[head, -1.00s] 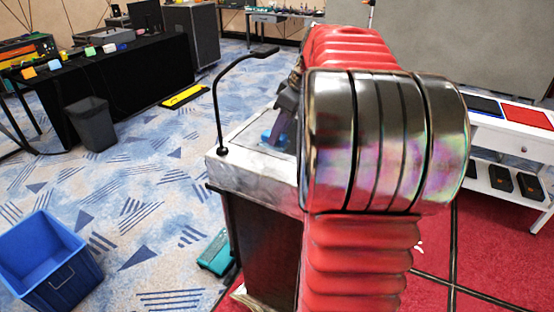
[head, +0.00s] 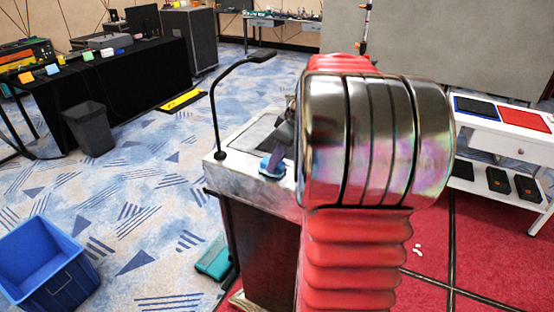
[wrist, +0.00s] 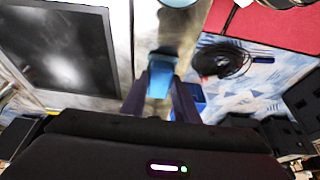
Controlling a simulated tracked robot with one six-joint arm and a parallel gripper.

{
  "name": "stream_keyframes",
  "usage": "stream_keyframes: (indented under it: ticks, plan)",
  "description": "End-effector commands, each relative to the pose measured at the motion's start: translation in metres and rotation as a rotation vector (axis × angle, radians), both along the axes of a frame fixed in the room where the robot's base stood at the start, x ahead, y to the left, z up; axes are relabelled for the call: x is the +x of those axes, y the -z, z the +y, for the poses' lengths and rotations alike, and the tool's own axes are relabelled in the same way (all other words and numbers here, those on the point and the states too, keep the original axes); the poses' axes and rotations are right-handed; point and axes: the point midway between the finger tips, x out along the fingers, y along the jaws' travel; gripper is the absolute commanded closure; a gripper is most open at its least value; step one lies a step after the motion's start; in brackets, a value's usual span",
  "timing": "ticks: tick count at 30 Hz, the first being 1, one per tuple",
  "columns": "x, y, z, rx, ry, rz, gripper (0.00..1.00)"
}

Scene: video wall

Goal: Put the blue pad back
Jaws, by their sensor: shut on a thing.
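The blue pad (head: 270,168) shows at the front edge of the lectern top (head: 226,164) in the head view, with a paler lower part. My gripper (head: 278,155) comes down on it from the right. In the wrist view, my gripper (wrist: 160,103) has its two dark fingers on either side of the light-blue pad (wrist: 161,77), shut on it. The pad looks clear of the lectern top or just at its edge; I cannot tell which. My arm hides the right part of the lectern.
A gooseneck lamp or microphone (head: 219,110) rises at the lectern's left corner. A dark screen (wrist: 62,48) lies in its top. A white table (head: 500,130) with blue-edged and red mats stands right. A blue bin (head: 45,265) stands on the floor at lower left.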

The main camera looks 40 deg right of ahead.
Motion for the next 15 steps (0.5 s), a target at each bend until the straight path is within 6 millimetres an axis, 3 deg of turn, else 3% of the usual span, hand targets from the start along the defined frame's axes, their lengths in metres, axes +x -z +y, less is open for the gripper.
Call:
stream_keyframes:
  ticks: [10,11,15]
  plan:
    - [0.0001,0.0022,-0.0001,-0.001,0.000,-0.001,0.94]
    - [0.0000,0.0021,-0.0001,-0.001,0.000,-0.001,0.71]
    - [0.0005,0.0019,0.0003,-0.001,-0.001,-0.001,0.61]
